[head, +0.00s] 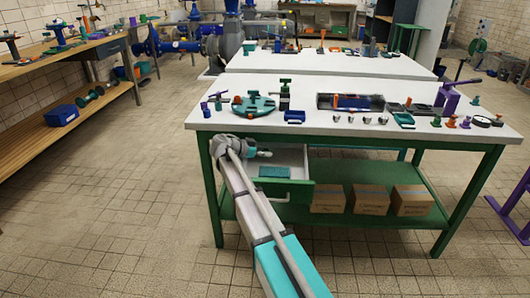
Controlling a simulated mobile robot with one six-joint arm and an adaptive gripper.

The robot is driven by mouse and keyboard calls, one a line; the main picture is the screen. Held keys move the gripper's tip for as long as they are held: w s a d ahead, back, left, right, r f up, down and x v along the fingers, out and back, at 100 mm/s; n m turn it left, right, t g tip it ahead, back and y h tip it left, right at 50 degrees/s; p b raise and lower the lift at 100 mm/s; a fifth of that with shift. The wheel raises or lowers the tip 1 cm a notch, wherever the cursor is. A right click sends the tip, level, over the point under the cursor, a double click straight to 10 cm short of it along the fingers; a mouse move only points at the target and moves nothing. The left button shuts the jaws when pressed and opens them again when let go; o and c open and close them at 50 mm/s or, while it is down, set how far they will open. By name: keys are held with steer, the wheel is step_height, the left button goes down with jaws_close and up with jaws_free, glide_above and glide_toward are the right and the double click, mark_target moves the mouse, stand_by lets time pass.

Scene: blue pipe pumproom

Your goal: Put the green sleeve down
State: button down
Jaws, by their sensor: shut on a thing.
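My arm reaches up from the bottom of the head view to the left front corner of the near table (330,86). Its far end is beside an open drawer (297,187) under the tabletop. I cannot pick out a green sleeve with certainty. Several small green pieces stand on the near table, among them one with an orange base (437,120) at the right. A green round fixture (254,105) and an upright green-topped device (285,93) stand at the left of the tabletop.
A dark tray (350,103) lies mid-table, with small silver parts in front. A purple stand (449,97) is at the right. Cardboard boxes (370,199) sit on the lower shelf. A long workbench (60,62) runs along the left wall. Floor between bench and table is clear.

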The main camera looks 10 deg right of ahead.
steer(key=shift+s+d+f, duration=0.1)
steer(key=shift+f, duration=0.2)
steer(key=shift+c, duration=1.8)
jaws_free()
steer(key=shift+s, duration=0.1)
steer(key=shift+d+r+p, duration=0.1)
steer(key=shift+r+p, duration=0.1)
steer(key=shift+p, duration=0.1)
steer(key=shift+r, duration=0.15)
steer(key=shift+w+r+p, duration=0.15)
steer(key=shift+w+p, duration=0.1)
steer(key=shift+p, duration=0.25)
steer(key=p+v, duration=0.4)
steer(key=v, duration=0.8)
steer(key=shift+w, duration=0.1)
